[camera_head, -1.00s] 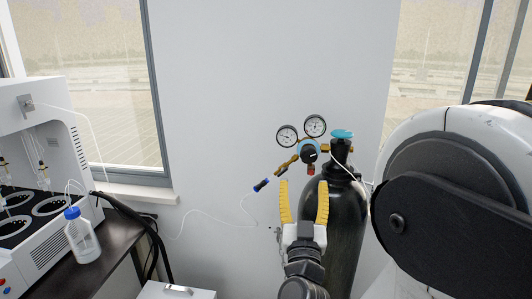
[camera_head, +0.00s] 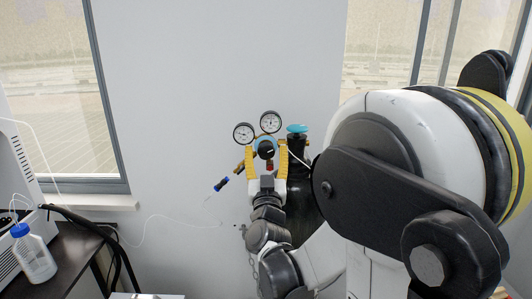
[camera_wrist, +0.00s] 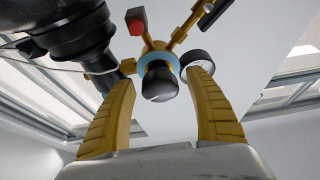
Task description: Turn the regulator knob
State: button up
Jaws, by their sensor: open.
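The regulator knob (camera_head: 265,150) is a dark round knob on the front of the brass regulator, below two round gauges (camera_head: 270,122). In the wrist view the black knob (camera_wrist: 159,82) with its blue collar sits between and beyond the fingertips. My gripper (camera_head: 267,154) has yellow fingers, open and empty, one on each side of the knob in the head view. In the wrist view my gripper (camera_wrist: 159,78) shows no visible contact with the knob. The gas cylinder (camera_head: 304,205) stands behind my arm, which hides much of it. A teal valve handwheel (camera_head: 297,128) tops it.
A dark table (camera_head: 62,262) with a blue-capped bottle (camera_head: 34,257) is at the left. The white wall (camera_head: 180,110) is behind, with windows on both sides.

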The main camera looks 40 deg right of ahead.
jog(key=c, duration=1.2)
jog(key=shift+m+g+h, duration=0.3)
jog(key=shift+m, duration=0.3)
jog(key=m, duration=0.2)
jog(key=shift+m+g+h, duration=0.3)
jog(key=shift+g+h, duration=0.1)
jog(key=shift+m+g+h, duration=0.4)
jog(key=shift+m+g, duration=0.05)
jog(key=shift+m, duration=0.65)
jog(key=shift+m+g+h, duration=0.4)
jog(key=shift+m+g, duration=0.05)
jog(key=shift+m, duration=0.95)
jog(key=o, duration=1.2)
